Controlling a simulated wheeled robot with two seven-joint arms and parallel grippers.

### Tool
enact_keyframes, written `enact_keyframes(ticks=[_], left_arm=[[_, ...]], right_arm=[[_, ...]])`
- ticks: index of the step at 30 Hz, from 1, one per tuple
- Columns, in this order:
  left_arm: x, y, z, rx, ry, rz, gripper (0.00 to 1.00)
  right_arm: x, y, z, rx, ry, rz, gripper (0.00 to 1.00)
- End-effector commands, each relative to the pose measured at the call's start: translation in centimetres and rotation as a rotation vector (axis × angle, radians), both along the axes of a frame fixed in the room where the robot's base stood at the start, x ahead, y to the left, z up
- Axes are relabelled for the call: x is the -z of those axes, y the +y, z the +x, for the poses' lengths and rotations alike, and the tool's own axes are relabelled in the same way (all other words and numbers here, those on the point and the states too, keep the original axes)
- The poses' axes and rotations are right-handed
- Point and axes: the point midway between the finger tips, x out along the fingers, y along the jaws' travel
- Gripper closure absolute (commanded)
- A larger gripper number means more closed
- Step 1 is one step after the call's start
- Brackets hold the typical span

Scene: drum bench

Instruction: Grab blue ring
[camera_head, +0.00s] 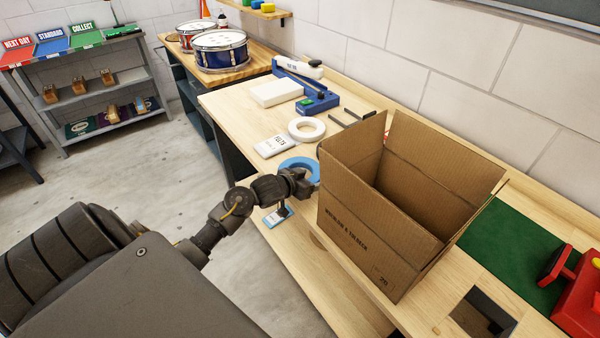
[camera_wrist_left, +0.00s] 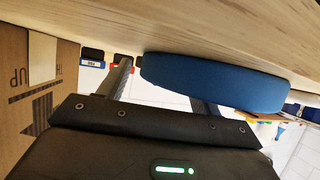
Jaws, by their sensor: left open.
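The blue ring (camera_head: 289,163) lies flat on the wooden bench, left of the cardboard box; my left gripper hides part of its near side. In the left wrist view the blue ring (camera_wrist_left: 212,82) is close and fills the space in front of the jaws. My left gripper (camera_head: 303,183) is at the ring's near edge. It is open, with one finger beside the ring and the other partly hidden by it. I cannot tell whether the fingers touch it. My right gripper is not in view.
An open cardboard box (camera_head: 375,230) stands right of the ring. A white ring (camera_head: 306,121) and a white felts box (camera_head: 274,146) lie behind it. A small blue-and-white item (camera_head: 277,217) is below the gripper. A red device (camera_head: 580,305) sits at the right on a green mat (camera_head: 510,255).

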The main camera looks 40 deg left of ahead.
Motion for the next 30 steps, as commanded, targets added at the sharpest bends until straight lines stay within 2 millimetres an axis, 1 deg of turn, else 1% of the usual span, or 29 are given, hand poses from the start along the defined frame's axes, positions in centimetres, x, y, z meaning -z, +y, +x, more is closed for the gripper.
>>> enact_keyframes(ticks=[1, 4, 10, 11, 21, 22, 30], left_arm=[[0.19, -0.06, 0.48, -0.001, 0.000, -0.002, 0.35], [0.48, -0.12, 0.96, 0.000, 0.000, 0.000, 0.35], [0.54, -0.12, 0.99, 0.001, 0.000, 0.002, 0.35], [0.55, -0.12, 0.98, 0.001, 0.000, 0.002, 0.37], [0.55, -0.11, 0.96, 0.000, 0.000, 0.001, 0.81], [0.55, -0.11, 0.96, 0.000, 0.000, 0.001, 0.84], [0.54, -0.10, 0.95, 0.000, 0.000, 0.001, 0.84]], right_arm=[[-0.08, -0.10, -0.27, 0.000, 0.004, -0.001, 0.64], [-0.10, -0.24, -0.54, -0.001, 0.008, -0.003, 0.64], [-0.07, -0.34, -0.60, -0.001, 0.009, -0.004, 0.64], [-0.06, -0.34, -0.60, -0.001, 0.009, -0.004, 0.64], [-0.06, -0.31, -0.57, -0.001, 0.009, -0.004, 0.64], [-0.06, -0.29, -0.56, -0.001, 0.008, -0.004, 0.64], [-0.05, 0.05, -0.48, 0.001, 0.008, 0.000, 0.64]])
